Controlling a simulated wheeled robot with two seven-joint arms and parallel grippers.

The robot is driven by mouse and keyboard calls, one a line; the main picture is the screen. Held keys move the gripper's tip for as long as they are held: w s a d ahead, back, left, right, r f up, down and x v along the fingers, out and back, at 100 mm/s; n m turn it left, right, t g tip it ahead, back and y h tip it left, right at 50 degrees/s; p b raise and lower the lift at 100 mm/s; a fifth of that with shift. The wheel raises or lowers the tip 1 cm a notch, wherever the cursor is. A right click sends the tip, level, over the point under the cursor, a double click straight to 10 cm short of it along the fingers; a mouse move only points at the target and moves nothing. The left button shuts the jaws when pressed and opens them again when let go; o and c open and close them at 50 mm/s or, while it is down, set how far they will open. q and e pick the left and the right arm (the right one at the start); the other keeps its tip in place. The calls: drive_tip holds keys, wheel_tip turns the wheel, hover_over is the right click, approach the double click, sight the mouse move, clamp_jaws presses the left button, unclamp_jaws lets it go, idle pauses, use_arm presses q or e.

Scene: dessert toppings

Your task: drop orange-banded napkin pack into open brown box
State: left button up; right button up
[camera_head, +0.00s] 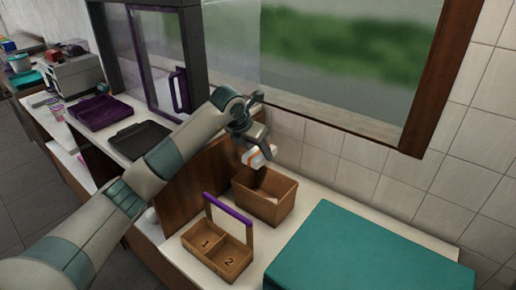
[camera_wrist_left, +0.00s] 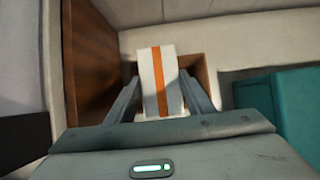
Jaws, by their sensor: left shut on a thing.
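The napkin pack (camera_head: 258,155) is white with an orange band. My left gripper (camera_head: 256,146) is shut on it and holds it in the air, above the back left part of the open brown box (camera_head: 268,205). The pack (camera_wrist_left: 160,75) also shows between the two fingers of the left gripper (camera_wrist_left: 162,100) in the left wrist view, with the brown box (camera_wrist_left: 204,78) behind and below it. My right gripper is not in view.
A caddy (camera_head: 232,262) with a purple handle and compartments marked 1 and 2 stands in front of the box. A teal box (camera_head: 370,255) fills the right side of the counter. A brown wooden panel (camera_head: 200,180) stands left of the box, and a tiled wall is behind.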

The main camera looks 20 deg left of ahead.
use_arm(q)
wheel_tip(320, 180, down, 4)
drive_tip(key=shift+f+b, duration=0.1)
drive_tip(key=shift+b, duration=0.65)
drive_tip(key=shift+f, duration=0.4)
drive_tip(key=o, duration=1.1)
drive_tip(key=shift+r, duration=0.1)
